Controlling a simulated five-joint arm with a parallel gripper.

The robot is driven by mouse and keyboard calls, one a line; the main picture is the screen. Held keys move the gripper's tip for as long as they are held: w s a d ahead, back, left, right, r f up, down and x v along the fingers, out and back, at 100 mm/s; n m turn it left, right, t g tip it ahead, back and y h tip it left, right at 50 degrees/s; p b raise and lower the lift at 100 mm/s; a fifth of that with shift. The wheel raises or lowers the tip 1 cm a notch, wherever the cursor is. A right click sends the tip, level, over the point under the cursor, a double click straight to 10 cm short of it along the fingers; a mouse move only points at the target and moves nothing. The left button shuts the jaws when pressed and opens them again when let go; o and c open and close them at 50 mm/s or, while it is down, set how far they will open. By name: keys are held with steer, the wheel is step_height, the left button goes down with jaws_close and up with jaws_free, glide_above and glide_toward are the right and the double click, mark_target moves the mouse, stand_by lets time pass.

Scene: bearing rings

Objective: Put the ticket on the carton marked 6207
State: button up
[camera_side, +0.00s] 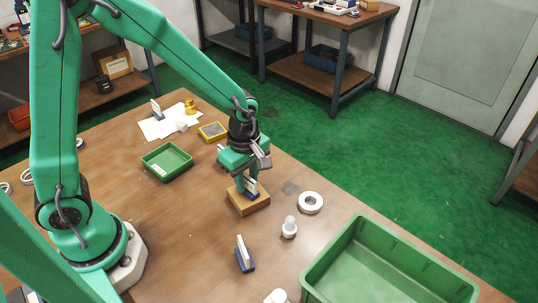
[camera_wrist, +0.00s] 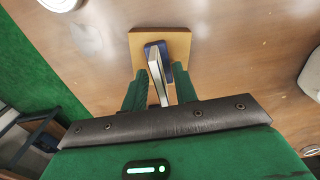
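A small tan block (camera_side: 248,205), which may be the carton, lies on the bench below my gripper (camera_side: 248,190). No number can be read on it. A ticket-like piece, a pale upright plate on a dark blue foot (camera_side: 251,188), stands on top of the block. In the wrist view the tan block (camera_wrist: 178,43) shows under the blue foot and the pale plate (camera_wrist: 158,78). My gripper (camera_wrist: 158,85) has its green fingers on either side of the plate, with a gap visible at each side. The plate's lower part is partly hidden by the fingers in the side view.
Another blue-footed pale plate (camera_side: 244,254) stands in front, and one (camera_side: 156,108) stands at the back left. A white ring (camera_side: 311,202) and a white bottle-like piece (camera_side: 289,228) lie right. A large green bin (camera_side: 325,262) and a small green tray (camera_side: 167,175) flank the area.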

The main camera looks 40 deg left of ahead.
mark_target(246, 175)
steer(key=shift+r, duration=0.2)
step_height(246, 175, up, 12)
stand_by(0.6)
stand_by(0.5)
steer(key=s+a+r+m+t, duration=0.2)
steer(key=s+m, duration=0.4)
steer(key=m, duration=0.3)
steer(key=s+a+r+m+t, duration=0.3)
steer(key=s+a+r+m, duration=0.2)
steer(key=m, duration=0.4)
steer(key=shift+s+a+t, duration=0.3)
steer(key=shift+s+a, duration=0.2)
steer(key=shift+s, duration=0.05)
steer(key=shift+r, duration=0.1)
